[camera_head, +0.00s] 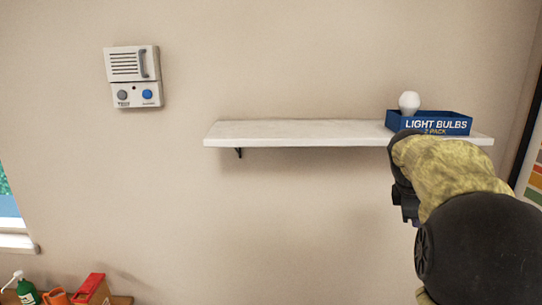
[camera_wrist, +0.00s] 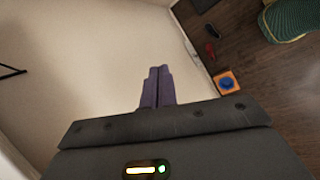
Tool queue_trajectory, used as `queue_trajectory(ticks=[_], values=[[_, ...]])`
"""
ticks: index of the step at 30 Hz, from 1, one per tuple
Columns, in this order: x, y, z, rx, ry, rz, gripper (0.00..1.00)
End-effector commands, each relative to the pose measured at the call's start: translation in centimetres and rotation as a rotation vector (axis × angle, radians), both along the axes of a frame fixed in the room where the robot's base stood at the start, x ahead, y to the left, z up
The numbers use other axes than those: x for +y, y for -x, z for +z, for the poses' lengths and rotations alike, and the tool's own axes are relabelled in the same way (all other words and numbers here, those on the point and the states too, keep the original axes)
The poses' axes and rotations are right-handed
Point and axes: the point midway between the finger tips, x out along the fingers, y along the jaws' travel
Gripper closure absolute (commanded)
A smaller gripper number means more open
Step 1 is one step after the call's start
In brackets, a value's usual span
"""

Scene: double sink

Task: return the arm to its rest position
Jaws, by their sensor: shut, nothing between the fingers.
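My gripper shows in the wrist view (camera_wrist: 157,72), its two purple fingers together with nothing between them. In the head view my arm reaches in from the lower right, below the right end of the white shelf (camera_head: 290,133). Its forearm hides most of the gripper there, with only a dark part of it (camera_head: 406,205) showing. I cannot tell from this view whether the arm touches the shelf.
A blue light bulb box (camera_head: 430,123) with a white bulb (camera_head: 409,103) sits on the shelf's right end. A wall intercom (camera_head: 133,77) hangs at upper left. A green bottle (camera_head: 26,290) and red box (camera_head: 91,290) stand at lower left. The wall below the shelf is clear.

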Motion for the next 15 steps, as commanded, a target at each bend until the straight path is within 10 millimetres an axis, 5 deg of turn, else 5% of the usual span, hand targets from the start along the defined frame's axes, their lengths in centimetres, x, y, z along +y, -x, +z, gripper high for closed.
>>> queue_trajectory(ticks=[1, 8, 15], values=[[2.0, 0.1, -3.5, -0.026, -0.051, -0.035, 1.0], [10.2, 2.0, -14.5, -0.137, -0.283, -0.274, 1.0], [18.0, 7.4, -25.0, -0.186, -0.492, -0.593, 1.0]])
